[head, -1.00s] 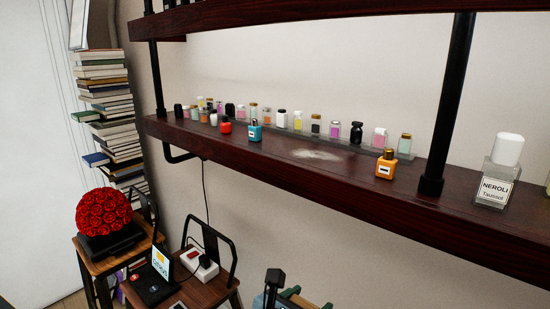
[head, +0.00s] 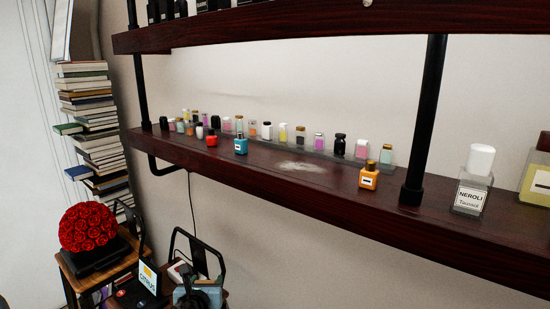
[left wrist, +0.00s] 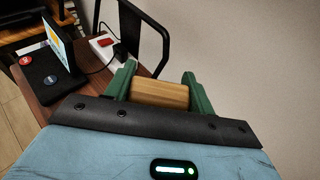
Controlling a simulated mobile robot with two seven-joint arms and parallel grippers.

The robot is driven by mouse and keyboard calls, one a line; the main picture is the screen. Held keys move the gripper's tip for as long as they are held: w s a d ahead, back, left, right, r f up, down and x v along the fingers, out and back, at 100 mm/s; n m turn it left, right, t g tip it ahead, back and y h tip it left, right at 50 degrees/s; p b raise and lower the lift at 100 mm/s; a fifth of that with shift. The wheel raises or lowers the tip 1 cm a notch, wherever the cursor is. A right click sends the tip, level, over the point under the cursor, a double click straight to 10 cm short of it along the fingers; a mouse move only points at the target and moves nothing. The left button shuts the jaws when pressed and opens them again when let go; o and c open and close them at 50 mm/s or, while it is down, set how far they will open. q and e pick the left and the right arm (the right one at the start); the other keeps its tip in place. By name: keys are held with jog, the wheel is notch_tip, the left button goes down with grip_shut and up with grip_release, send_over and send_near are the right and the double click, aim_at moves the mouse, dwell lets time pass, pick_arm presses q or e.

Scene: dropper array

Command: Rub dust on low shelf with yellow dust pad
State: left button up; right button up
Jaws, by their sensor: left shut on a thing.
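A pale dust patch (head: 298,166) lies on the top of the dark red-brown low shelf (head: 280,190), between a small blue bottle (head: 241,144) and an orange bottle (head: 369,176). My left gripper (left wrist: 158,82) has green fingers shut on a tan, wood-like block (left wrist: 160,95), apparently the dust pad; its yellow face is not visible. In the head view the left gripper (head: 200,293) is at the bottom edge, partly cut off, below the shelf and by the chair. The pad is apart from the dust. My right gripper is not in view.
Several small bottles (head: 283,132) line the shelf's back. A black post (head: 425,115) and a NEROLI bottle (head: 473,180) stand at right. Stacked books (head: 95,130) stand left.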

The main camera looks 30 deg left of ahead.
pick_arm(q)
jog(key=s+a+f+n+g+y, duration=0.25)
jog(key=s+a, duration=0.25)
jog(key=a, duration=0.6)
jog(key=s+a+f+n+g+y, duration=0.1)
jog(key=s+a+n+g+y, duration=0.15)
jog(key=s+a, duration=0.6)
jog(key=w+d+r+m+t+h, duration=0.2)
jog(key=w+d+m+t+h, duration=0.1)
jog(key=w, duration=0.5)
jog(key=w+d+r+m+t+h, duration=0.2)
jog(key=w+d+m+t+h, duration=0.15)
jog(key=w, duration=0.55)
jog(key=s+d+r+m+h, duration=0.1)
jog(key=d+r+m+h, duration=0.2)
jog(key=d+m+h, duration=0.55)
jog(key=s+d+r+m+h, duration=0.1)
jog(key=d+r+m+h, duration=0.3)
jog(key=d, duration=0.8)
notch_tip(320, 180, up, 20)
jog(key=a+m+g+h, duration=0.1)
jog(key=g+h, duration=0.1)
jog(key=h, duration=0.1)
jog(key=shift+w+a, duration=0.2)
jog(key=shift+w, duration=0.2)
